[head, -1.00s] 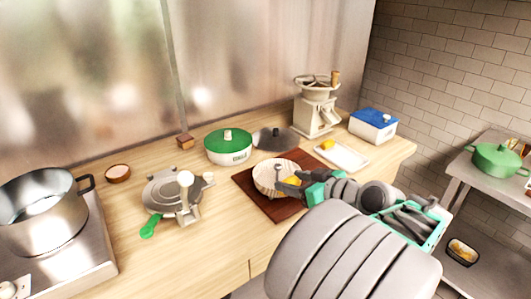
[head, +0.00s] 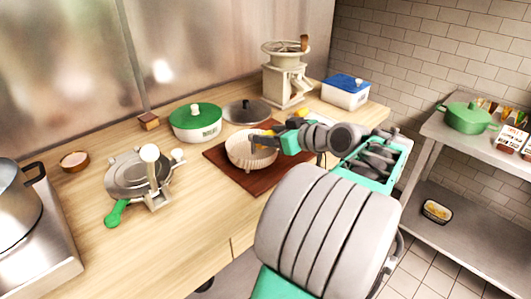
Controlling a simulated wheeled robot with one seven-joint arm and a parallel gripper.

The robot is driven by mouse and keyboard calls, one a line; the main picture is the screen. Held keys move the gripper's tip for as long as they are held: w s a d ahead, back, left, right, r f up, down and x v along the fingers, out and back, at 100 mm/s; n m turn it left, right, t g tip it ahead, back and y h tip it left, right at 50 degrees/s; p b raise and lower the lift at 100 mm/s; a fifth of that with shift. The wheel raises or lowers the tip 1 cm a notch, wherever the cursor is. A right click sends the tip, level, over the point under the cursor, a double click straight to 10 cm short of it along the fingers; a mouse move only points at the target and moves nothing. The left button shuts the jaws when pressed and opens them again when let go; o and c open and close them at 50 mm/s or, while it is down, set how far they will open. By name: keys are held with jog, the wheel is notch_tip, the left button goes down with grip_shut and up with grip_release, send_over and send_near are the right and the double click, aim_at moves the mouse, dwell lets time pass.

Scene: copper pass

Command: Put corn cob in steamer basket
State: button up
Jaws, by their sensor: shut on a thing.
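The steamer basket (head: 241,157) is a pale, ribbed round bowl. It stands on a dark brown board on the counter. My gripper (head: 263,139) is over the right and back part of the basket, pointing left. It is shut on the corn cob (head: 267,134), of which only a small yellow patch shows between the jaws. The rest of the cob is hidden by the fingers. I cannot tell whether the cob touches the basket.
The brown board (head: 219,158) has bare room left of the basket. A green-lidded pot (head: 195,123), a dark lid (head: 245,111), a grinder (head: 287,75) and a blue-lidded box (head: 346,92) stand behind. A press (head: 140,175) and a steel pot (head: 15,205) are left.

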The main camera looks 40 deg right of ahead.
jog(key=w+f, duration=0.2)
jog(key=f, duration=0.1)
jog(key=shift+w+f, duration=0.15)
jog(key=shift+w, duration=0.2)
notch_tip(320, 180, down, 2)
jog(key=shift+d+f, duration=0.1)
jog(key=shift+f, duration=0.15)
jog(key=shift+s+f, duration=0.1)
jog(key=shift+f, duration=0.05)
jog(key=shift+f, duration=0.15)
jog(key=o, duration=1.4)
